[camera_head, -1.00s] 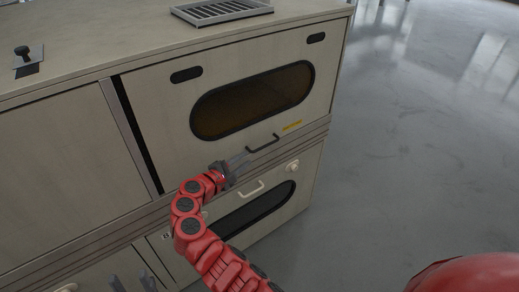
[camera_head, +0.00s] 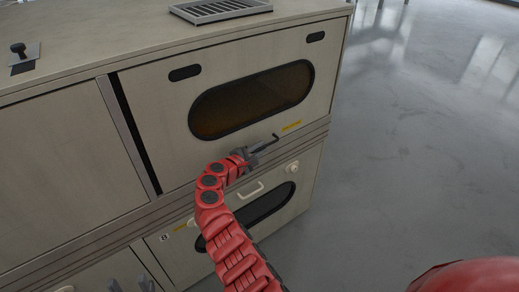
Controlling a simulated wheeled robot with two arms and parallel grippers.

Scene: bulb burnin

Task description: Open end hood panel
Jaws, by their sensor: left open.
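The end hood panel (camera_head: 165,112) is the beige upper front panel with a long dark oval window (camera_head: 252,100). It looks shut, flush with the cabinet. Its dark bar handle (camera_head: 275,138) sits below the window, its left part hidden by my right gripper. My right gripper (camera_head: 264,147), on the red arm, is at this handle; whether its fingers are closed around the bar is too small to tell. My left gripper (camera_head: 132,286) shows only as two grey fingertips, apart and empty, at the bottom left edge.
Below is a lower door with a pale handle (camera_head: 250,189) and dark window (camera_head: 268,204), partly behind my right arm. A grey grille (camera_head: 220,10) and a black knob (camera_head: 18,50) are on the cabinet top. The floor at right is clear.

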